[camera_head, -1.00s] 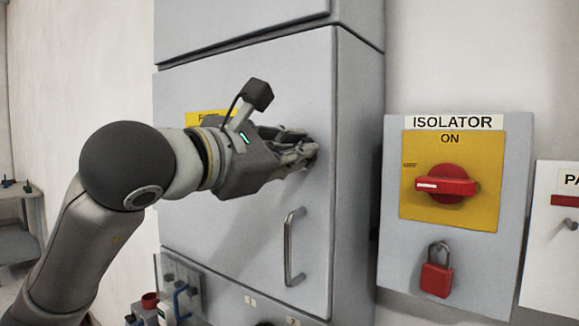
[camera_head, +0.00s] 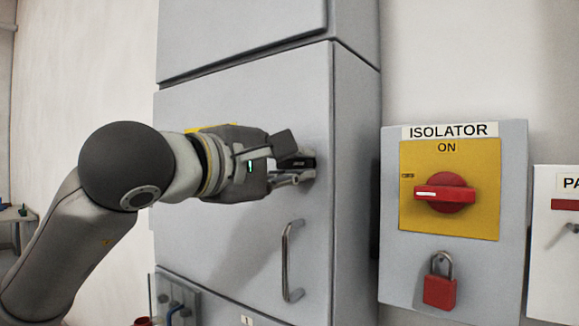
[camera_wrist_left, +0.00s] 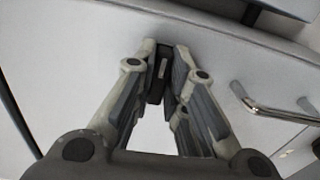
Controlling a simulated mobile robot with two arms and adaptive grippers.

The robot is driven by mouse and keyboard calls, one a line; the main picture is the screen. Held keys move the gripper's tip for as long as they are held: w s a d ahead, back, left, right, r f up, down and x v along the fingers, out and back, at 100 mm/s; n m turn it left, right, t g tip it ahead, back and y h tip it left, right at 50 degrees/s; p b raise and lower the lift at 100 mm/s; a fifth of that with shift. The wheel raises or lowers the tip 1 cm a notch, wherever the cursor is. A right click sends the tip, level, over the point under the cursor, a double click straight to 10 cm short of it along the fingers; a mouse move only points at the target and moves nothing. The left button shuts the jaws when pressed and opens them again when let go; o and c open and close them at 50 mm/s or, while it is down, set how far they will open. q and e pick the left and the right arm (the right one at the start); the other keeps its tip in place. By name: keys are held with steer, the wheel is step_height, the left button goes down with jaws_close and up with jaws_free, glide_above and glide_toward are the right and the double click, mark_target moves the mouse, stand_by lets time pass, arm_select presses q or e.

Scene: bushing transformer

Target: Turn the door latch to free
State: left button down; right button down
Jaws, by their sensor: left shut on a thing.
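The door latch (camera_wrist_left: 158,84) is a small dark piece on the grey cabinet door (camera_head: 220,245). In the left wrist view it sits between the fingertips of my left gripper (camera_wrist_left: 163,62), which is shut on it. In the head view the left gripper (camera_head: 306,170) reaches the door near its right edge, above the door handle, and its fingers largely hide the latch. The door looks closed. My right gripper is not in view.
A metal door handle (camera_head: 287,262) stands out below the gripper; it also shows in the left wrist view (camera_wrist_left: 270,108). Right of the cabinet are an isolator box (camera_head: 395,200) with a red switch (camera_head: 445,193) at ON and a red padlock (camera_head: 440,290).

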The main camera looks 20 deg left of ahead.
arm_select(q)
steer(key=shift+a+r+m, duration=0.1)
steer(key=shift+m, duration=0.2)
steer(key=c, duration=1.5)
jaws_free()
steer(key=shift+w, duration=0.1)
steer(key=shift+o, duration=0.2)
steer(key=v, duration=1.2)
